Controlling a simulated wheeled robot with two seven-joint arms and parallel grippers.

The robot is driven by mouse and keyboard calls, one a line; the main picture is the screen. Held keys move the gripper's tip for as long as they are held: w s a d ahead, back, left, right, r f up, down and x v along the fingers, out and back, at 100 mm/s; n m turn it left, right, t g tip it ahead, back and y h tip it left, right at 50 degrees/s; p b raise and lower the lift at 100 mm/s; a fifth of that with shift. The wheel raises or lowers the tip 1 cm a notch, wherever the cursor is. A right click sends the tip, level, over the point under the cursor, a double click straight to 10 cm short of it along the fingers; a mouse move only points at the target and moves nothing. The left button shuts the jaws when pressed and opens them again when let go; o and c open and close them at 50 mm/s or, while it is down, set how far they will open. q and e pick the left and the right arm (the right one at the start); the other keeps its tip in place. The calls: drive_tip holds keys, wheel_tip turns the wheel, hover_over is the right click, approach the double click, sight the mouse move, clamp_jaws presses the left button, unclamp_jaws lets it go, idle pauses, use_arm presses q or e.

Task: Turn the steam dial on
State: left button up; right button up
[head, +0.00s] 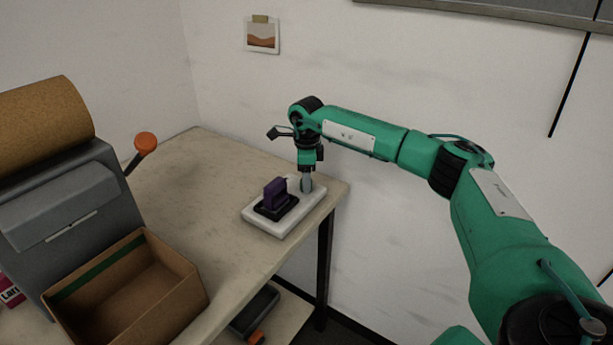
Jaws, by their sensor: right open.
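A small dark purple iron-like device (275,193) with a black base sits on a white pad (267,226) near the table's right edge. My right gripper (306,184) points straight down at the back right part of the pad, just right of the purple device. It is open, and its fingertips look very close to the pad; I cannot tell whether they touch anything. I cannot make out a steam dial clearly; the gripper may hide it. My left gripper is not in view.
An open cardboard box (190,280) stands at the front left. Behind it is a grey machine (70,205) with a brown roll (45,115) and an orange-knobbed lever (146,143). The middle of the table (190,185) is clear. A wall stands behind.

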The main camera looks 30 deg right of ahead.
drive_tip(key=c, duration=1)
drive_tip(key=shift+o, duration=0.2)
